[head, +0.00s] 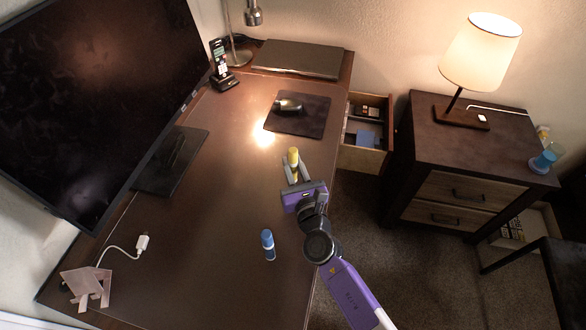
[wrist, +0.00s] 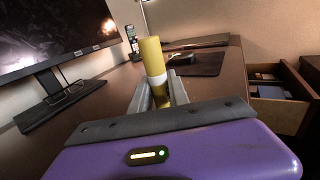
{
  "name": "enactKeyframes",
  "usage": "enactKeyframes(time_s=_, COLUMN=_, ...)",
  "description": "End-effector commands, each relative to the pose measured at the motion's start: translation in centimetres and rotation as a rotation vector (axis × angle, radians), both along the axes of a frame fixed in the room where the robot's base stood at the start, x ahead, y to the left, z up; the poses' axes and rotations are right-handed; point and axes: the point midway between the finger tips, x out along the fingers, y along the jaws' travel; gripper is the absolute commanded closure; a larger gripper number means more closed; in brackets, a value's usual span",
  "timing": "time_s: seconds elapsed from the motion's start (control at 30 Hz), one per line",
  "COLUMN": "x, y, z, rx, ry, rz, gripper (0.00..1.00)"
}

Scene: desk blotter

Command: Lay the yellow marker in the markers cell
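The yellow marker (head: 293,156), with a white band, is upright between the fingers of my gripper (head: 292,170) over the desk. In the wrist view the marker (wrist: 152,58) stands between both fingertips (wrist: 159,92), which close on its lower part. An open drawer (head: 365,158) at the desk's right side has compartments inside; it also shows at the right of the wrist view (wrist: 285,98). Dark items and a blue item (head: 367,138) lie in it. I cannot tell which compartment is the markers cell.
A mouse (head: 288,105) lies on a dark pad (head: 300,122). A monitor (head: 95,90), phone (head: 221,70) and closed laptop (head: 298,58) line the desk. A nightstand (head: 465,145) stands right of the drawer.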

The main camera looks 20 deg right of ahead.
Motion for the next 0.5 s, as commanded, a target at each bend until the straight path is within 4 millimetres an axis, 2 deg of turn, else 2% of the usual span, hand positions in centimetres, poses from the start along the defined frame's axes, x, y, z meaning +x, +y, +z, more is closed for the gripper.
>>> enactKeyframes(time_s=0.33, x=0.0, y=0.0, z=0.1, rx=0.000, ry=0.000, rz=0.000, gripper=1.00)
enactKeyframes(time_s=0.5, x=0.0, y=0.0, z=1.0, rx=0.000, ry=0.000, rz=0.000, gripper=1.00)
